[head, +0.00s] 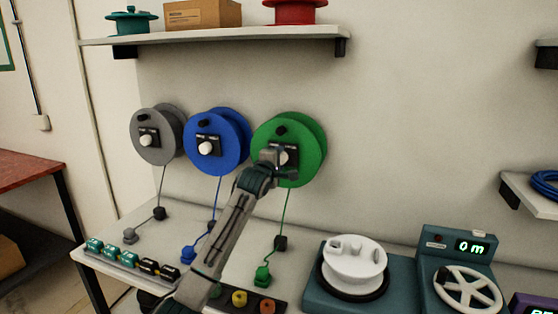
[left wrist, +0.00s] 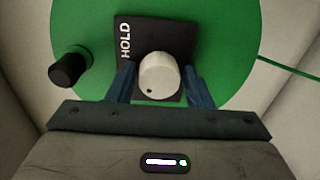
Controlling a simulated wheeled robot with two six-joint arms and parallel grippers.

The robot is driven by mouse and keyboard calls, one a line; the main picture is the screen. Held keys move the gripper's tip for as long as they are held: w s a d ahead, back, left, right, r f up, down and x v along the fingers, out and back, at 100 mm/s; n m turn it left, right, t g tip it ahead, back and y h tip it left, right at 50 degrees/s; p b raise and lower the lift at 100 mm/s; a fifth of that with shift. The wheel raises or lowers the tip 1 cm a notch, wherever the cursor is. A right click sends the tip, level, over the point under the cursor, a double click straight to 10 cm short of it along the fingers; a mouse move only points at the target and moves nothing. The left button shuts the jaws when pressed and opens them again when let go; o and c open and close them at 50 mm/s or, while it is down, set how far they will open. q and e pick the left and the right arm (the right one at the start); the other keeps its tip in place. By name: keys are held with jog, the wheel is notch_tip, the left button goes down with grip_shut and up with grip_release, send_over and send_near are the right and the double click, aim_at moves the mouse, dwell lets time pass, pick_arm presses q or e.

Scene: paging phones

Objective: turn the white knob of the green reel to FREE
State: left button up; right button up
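The green reel (head: 308,140) hangs on the wall, right of the blue reel. Its white knob (left wrist: 159,74) sits on a black plate (left wrist: 183,38); the word HOLD reads sideways on the plate's left part in the left wrist view. A small dark dot shows low on the knob's face. No FREE label is readable. My left gripper (head: 276,157) is in front of the plate and partly covers the knob in the head view. In the left wrist view my left gripper (left wrist: 160,82) is open, with one blue finger either side of the knob and narrow gaps. My right gripper is not in view.
The blue reel (head: 218,140) and grey reel (head: 158,136) hang to the left. A black crank handle (left wrist: 70,65) sticks out of the green reel beside the plate. A green cord (head: 285,212) runs down to the table. A shelf (head: 225,37) is above.

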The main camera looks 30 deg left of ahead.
pick_arm(q)
jog(key=shift+o, duration=0.8)
jog(key=b+v, duration=0.3)
jog(key=v, duration=0.7)
jog(key=shift+s, duration=0.4)
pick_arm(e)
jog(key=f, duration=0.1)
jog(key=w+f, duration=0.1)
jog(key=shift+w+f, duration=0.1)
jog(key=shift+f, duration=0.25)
pick_arm(q)
jog(key=shift+d, duration=0.1)
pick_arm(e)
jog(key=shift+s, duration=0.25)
